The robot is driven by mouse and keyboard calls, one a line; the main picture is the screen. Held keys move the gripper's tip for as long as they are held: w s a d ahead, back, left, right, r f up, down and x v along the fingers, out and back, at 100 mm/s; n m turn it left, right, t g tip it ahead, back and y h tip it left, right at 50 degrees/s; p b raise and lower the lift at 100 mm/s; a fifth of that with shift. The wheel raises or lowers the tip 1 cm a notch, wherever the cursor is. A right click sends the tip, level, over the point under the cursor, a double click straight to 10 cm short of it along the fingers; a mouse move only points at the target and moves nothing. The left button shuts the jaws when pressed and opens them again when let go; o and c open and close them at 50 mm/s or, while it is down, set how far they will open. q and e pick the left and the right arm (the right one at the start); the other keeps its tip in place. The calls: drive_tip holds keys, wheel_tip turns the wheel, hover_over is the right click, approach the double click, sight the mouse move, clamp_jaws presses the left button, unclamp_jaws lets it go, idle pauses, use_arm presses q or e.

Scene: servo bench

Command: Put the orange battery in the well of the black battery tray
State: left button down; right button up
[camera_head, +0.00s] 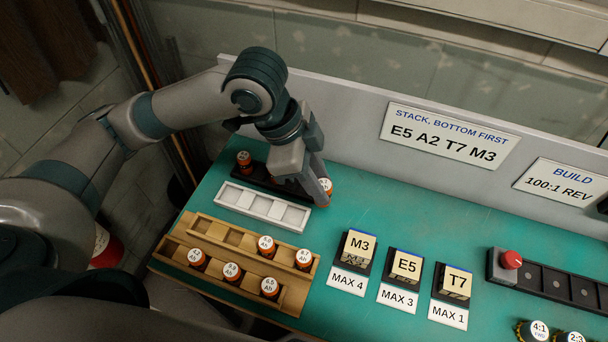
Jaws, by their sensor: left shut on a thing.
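My left gripper (316,192) points down near the back wall and is shut on an orange battery (326,199) with a white top, partly hidden by the fingers. The black battery tray (262,183) lies behind the white tray, and my gripper covers its right part. The held battery is at or just past the tray's right end; I cannot tell if it is inside a well or above the bench. Another orange battery (244,163) stands upright at the tray's left end. My right gripper is not in view.
A white tray (238,198) with empty wells lies in front of the black tray. A wooden rack (213,256) with several orange batteries is nearer. Blocks M3 (358,246), E5 (406,265) and T7 (455,282) stand to the right.

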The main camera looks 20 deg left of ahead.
use_arm(q)
drive_tip(key=w+a+f+p, duration=0.1)
drive_tip(key=w+a+f, duration=0.4)
drive_tip(key=w, duration=0.2)
drive_tip(key=shift+w+a+f+p, duration=0.3)
drive_tip(key=shift+w+a+f, duration=0.05)
drive_tip(key=shift+w+f, duration=0.05)
wheel_tip(320, 180, down, 4)
drive_tip(key=shift+r+p, duration=0.25)
drive_tip(key=shift+p, duration=0.4)
drive_tip(key=shift+f, duration=0.25)
